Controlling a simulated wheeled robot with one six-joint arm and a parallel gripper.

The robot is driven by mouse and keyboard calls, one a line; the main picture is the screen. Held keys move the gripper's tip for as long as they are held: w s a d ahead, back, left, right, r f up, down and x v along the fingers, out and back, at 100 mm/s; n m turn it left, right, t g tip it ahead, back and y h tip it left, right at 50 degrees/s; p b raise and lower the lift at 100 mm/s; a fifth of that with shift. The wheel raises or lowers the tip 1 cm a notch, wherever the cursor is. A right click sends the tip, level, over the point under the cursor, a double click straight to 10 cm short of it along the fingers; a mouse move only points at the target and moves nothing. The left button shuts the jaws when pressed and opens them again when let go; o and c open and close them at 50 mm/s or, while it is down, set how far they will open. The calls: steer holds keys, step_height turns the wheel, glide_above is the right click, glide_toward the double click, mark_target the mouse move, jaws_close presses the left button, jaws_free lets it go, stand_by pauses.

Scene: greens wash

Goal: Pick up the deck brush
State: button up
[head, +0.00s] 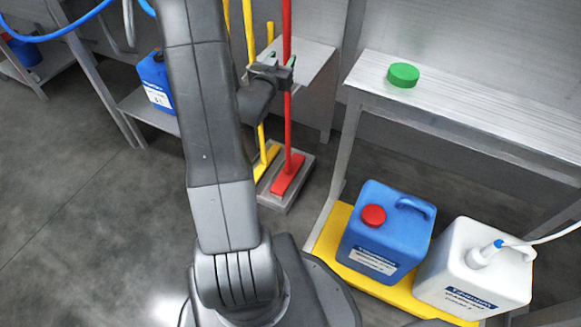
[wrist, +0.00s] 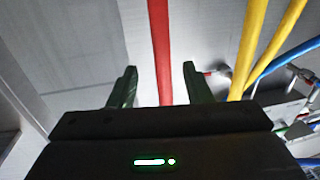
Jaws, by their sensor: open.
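A red long-handled brush (head: 287,130) stands upright, its red head resting on a low grey block. A yellow long-handled tool (head: 255,100) stands beside it on the left, with a yellow foot on the same block. I cannot tell from a label which is the deck brush. My gripper (head: 279,66) is at the red handle, well above the head. In the wrist view the red handle (wrist: 160,45) runs between the two open fingers of my gripper (wrist: 159,82), with a gap on both sides. The lower handle is hidden behind the gripper body there.
The grey block (head: 277,203) stands on the floor. To the right is a steel table (head: 450,110) with a green lid (head: 403,75). Below it, a blue canister (head: 390,225) and a white canister (head: 475,270) stand on a yellow tray (head: 330,235). The left floor is clear.

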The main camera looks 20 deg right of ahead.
mark_target(286, 49)
steer(key=b+x, duration=0.1)
steer(key=x, duration=0.5)
steer(key=shift+w+d+r, duration=0.1)
steer(key=shift+w, duration=0.15)
jaws_close()
